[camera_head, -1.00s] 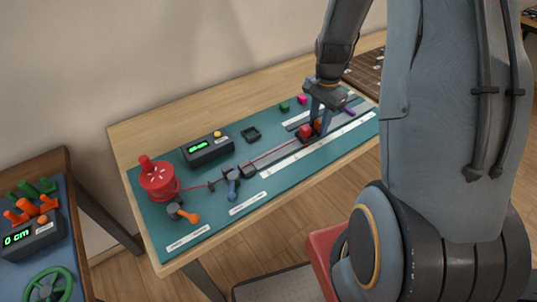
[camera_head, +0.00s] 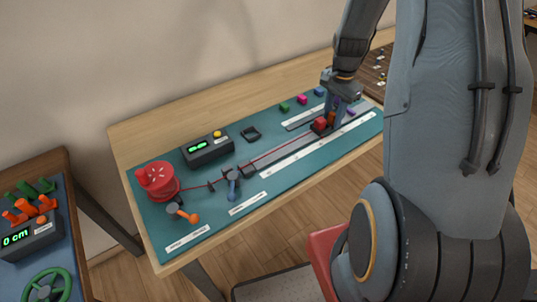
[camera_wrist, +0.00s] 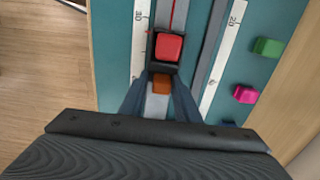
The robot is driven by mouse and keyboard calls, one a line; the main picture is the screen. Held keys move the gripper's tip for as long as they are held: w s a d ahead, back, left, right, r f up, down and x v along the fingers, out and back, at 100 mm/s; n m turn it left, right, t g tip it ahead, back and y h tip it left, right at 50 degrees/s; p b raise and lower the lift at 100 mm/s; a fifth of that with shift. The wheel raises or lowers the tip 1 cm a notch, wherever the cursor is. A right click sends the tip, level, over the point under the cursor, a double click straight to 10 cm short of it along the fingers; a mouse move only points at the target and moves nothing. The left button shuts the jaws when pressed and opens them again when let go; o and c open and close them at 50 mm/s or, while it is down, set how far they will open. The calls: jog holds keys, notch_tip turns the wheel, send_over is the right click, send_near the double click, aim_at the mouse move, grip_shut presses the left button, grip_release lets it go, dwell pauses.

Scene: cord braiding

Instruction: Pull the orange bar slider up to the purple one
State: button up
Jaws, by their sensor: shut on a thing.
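My gripper (camera_head: 335,118) is shut on the orange bar slider (camera_wrist: 161,84), low over the rail on the teal board. In the wrist view the orange shows between the two fingers (camera_wrist: 160,97). The red block (camera_head: 320,124) sits in a dark carriage right beside the orange; it also shows in the wrist view (camera_wrist: 169,47). A red cord runs from the carriage along the rail. The purple marker (camera_head: 351,112) lies a short way to the right of my gripper in the head view. My fingers partly hide the orange slider there.
A white scale (camera_wrist: 218,60) runs along the rail. Green (camera_head: 285,107), pink (camera_head: 303,100) and blue (camera_head: 319,92) blocks stand behind it. A red spool (camera_head: 160,180), a grey readout box (camera_head: 207,149) and a blue-handled lever (camera_head: 233,183) are at the left.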

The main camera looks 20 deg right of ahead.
aim_at(347, 117)
jog(key=shift+w+d+f+b, duration=0.15)
jog(key=shift+w+d, duration=0.25)
jog(key=shift+d, duration=0.8)
jog(key=shift+w+d+f+b, duration=0.15)
jog(key=shift+w+d, duration=0.25)
jog(key=shift+d, duration=0.85)
jog(key=shift+w+d+f+b, duration=0.15)
jog(key=shift+w+d, duration=0.25)
jog(key=shift+d, duration=0.8)
grip_shut()
jog(key=o, duration=0.8)
grip_release()
jog(key=shift+s, duration=0.15)
jog(key=shift+d+r+p, duration=0.15)
jog(key=shift+r+p, duration=0.2)
jog(key=shift+r, duration=0.2)
jog(key=r+p, duration=0.2)
jog(key=r, duration=0.1)
jog(key=shift+w+r, duration=0.2)
jog(key=shift+r, duration=0.05)
notch_tip(347, 117, up, 3)
jog(key=shift+p, duration=0.8)
jog(key=shift+w, duration=0.1)
